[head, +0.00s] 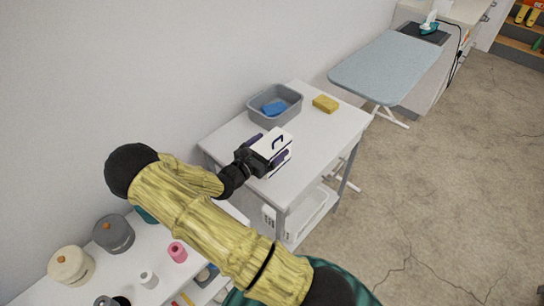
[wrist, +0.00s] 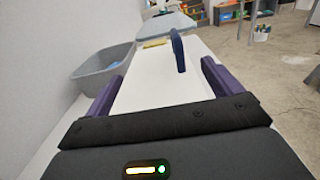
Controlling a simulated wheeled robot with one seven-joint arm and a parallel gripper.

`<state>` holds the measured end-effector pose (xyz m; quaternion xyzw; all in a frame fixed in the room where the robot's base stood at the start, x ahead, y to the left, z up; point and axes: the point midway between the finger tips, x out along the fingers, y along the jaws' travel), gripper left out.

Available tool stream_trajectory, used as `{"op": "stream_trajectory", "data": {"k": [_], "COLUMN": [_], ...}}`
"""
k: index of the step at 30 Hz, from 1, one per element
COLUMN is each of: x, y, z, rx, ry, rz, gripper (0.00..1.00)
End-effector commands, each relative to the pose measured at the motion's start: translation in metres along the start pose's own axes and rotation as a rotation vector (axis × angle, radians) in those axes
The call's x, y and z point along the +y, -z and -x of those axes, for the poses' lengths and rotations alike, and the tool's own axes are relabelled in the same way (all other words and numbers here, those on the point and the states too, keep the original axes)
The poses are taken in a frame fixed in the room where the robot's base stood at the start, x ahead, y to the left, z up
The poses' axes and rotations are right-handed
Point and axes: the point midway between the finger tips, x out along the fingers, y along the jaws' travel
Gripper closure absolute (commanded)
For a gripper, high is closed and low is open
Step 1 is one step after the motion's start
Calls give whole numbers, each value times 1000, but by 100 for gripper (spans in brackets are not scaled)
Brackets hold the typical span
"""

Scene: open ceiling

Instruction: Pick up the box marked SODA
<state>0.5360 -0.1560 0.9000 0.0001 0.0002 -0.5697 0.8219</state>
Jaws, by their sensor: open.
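A white box (head: 272,146) with a dark blue handle on top stands on the white table. No SODA marking is legible on it. My gripper (head: 267,150) is open, with its purple fingers on either side of the box; whether they touch it I cannot tell. In the wrist view the blue handle (wrist: 178,50) rises ahead between the fingers of my gripper (wrist: 160,85). The white box top is hard to tell from the white table there.
A grey basin (head: 262,112) with a blue sponge (head: 274,108) stands behind the box. A yellow sponge (head: 325,104) lies at the table's far end. The table (head: 322,146) is bare to the right. A shelf with jars (head: 70,265) is at lower left; an ironing board (head: 385,68) stands beyond.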

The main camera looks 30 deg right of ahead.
Motion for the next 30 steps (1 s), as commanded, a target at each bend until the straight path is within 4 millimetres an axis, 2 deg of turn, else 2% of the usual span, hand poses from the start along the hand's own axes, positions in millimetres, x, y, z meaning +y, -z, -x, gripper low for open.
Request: {"op": "stream_trajectory", "data": {"k": [15, 17, 27, 29, 30], "x": [0, 0, 0, 0, 0], "y": [0, 0, 0, 0, 0], "z": [0, 0, 0, 0, 0], "rx": [0, 0, 0, 0, 0], "ry": [0, 0, 0, 0, -1], "rz": [0, 0, 1, 1, 1], "gripper": [9, 19, 86, 97, 100]}}
